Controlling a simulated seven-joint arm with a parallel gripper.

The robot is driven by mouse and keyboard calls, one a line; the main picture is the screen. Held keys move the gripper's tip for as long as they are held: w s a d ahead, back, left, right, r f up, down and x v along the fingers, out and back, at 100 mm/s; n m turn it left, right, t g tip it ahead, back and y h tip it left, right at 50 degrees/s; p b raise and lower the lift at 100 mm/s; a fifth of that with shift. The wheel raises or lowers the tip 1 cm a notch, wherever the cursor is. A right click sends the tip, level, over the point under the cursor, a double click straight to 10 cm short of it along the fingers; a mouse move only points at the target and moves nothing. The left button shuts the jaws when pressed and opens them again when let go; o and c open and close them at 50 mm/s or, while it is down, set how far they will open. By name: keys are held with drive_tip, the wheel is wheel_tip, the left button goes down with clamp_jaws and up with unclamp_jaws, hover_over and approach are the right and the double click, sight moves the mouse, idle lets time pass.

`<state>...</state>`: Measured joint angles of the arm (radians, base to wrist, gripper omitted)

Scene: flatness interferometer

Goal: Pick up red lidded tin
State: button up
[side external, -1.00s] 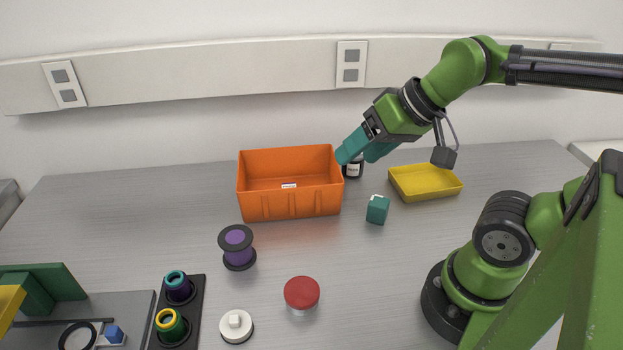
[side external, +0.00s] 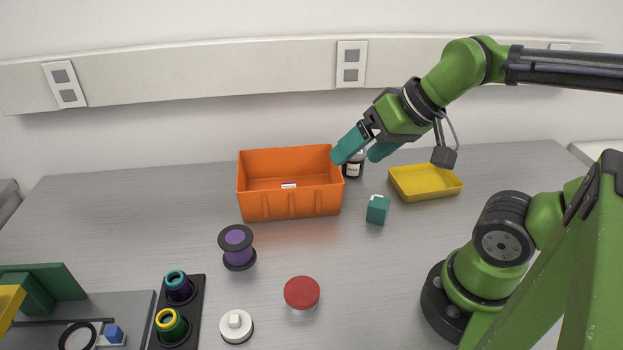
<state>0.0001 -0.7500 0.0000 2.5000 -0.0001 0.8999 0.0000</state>
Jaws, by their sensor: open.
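The red lidded tin (side external: 301,292) stands upright on the grey table near the front middle. Its red round lid faces up, and a little of its pale body shows below the lid. My gripper (side external: 358,158) is open and empty. Its two teal fingers are spread apart in the air by the right end of the orange bin, well behind and above the tin.
An orange bin (side external: 290,204), a teal box (side external: 377,209), a yellow tray (side external: 425,183) and a dark bottle (side external: 353,167) stand behind. A purple spool (side external: 237,247), a white knobbed disc (side external: 236,326) and a black holder (side external: 194,297) lie left. Table around the tin is clear.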

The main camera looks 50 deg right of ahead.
drive_tip(key=shift+o, duration=0.9)
drive_tip(key=n+g+h, duration=0.2)
drive_tip(key=n+g, duration=0.1)
drive_tip(key=g, duration=0.4)
hover_over(302, 290)
wheel_tip(302, 290, down, 8)
wheel_tip(302, 290, down, 16)
drive_tip(key=c, duration=1.2)
drive_tip(key=shift+o, duration=0.2)
drive_tip(key=shift+r, duration=0.1)
